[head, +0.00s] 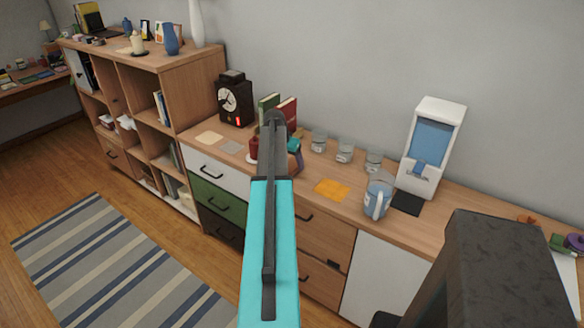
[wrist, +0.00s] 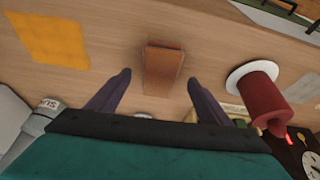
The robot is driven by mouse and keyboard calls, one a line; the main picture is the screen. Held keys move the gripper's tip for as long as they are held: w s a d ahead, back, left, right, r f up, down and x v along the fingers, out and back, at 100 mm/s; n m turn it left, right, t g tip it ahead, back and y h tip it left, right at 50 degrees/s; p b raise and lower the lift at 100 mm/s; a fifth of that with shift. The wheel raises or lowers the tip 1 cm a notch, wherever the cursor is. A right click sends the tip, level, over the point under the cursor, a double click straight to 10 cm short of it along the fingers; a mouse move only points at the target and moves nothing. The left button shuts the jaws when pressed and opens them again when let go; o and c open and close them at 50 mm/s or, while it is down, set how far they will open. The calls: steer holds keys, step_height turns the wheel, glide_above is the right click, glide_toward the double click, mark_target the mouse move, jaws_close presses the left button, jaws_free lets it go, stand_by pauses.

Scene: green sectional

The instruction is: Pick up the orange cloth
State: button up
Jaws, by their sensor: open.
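The orange cloth (head: 332,189) lies flat on the wooden dresser top, between the glass jars and the front edge. In the wrist view the cloth (wrist: 47,38) is at the upper left, off to the side of my fingers. My gripper (wrist: 158,80) is open, with its two dark fingers apart and no cloth between them. A small brown block-like item (wrist: 163,70) shows between the fingertips; I cannot tell its distance from them. In the head view my arm hides part of the dresser to the left of the cloth.
Glass jars (head: 344,151), a pitcher (head: 378,195) and a white dispenser (head: 432,147) surround the cloth's back and right. A black clock (head: 234,100) stands left. Bare wood surrounds the cloth.

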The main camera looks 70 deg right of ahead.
steer(key=shift+x, duration=1.25)
steer(key=c, duration=1.1)
